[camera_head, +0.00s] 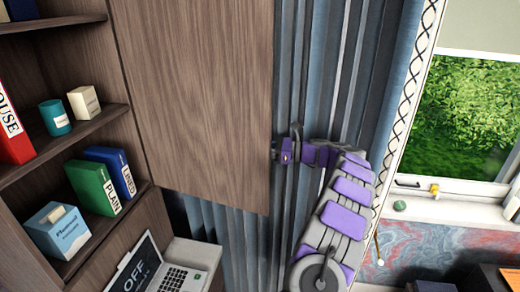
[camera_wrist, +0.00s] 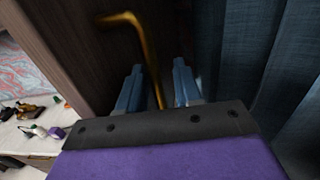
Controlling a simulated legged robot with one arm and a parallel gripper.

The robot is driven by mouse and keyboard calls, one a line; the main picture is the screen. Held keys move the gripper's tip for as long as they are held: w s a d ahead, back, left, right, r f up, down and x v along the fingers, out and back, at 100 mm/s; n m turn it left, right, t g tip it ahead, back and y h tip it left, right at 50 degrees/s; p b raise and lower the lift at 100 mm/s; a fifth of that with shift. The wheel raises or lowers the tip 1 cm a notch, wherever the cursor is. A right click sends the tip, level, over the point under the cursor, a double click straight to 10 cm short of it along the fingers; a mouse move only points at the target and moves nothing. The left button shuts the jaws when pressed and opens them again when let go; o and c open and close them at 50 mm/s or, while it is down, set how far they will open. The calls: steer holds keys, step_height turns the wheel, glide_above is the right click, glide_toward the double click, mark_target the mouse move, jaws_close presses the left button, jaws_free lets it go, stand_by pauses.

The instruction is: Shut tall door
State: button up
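The tall door (camera_head: 205,100) is a dark brown wooden panel beside the open shelves, standing out in front of the curtain. In the wrist view, a bent gold handle (camera_wrist: 127,20) stands against the dark wood of the door (camera_wrist: 75,50). My gripper (camera_wrist: 158,78) has its two blue-grey fingers apart, one on each side of the handle's lower part, with gaps visible. In the head view, my gripper (camera_head: 282,148) is at the door's right edge; the handle and fingertips are mostly hidden there.
Shelves (camera_head: 105,128) at left hold books, a teal candle and boxes. A laptop (camera_head: 155,270) is below the door. Blue curtains (camera_head: 340,60) hang behind my arm. A window (camera_head: 465,120) with a sill is at right. Small items lie on a light surface in the wrist view (camera_wrist: 30,145).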

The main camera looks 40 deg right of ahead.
steer(key=shift+c, duration=0.5)
jaws_close()
steer(key=shift+a, duration=0.1)
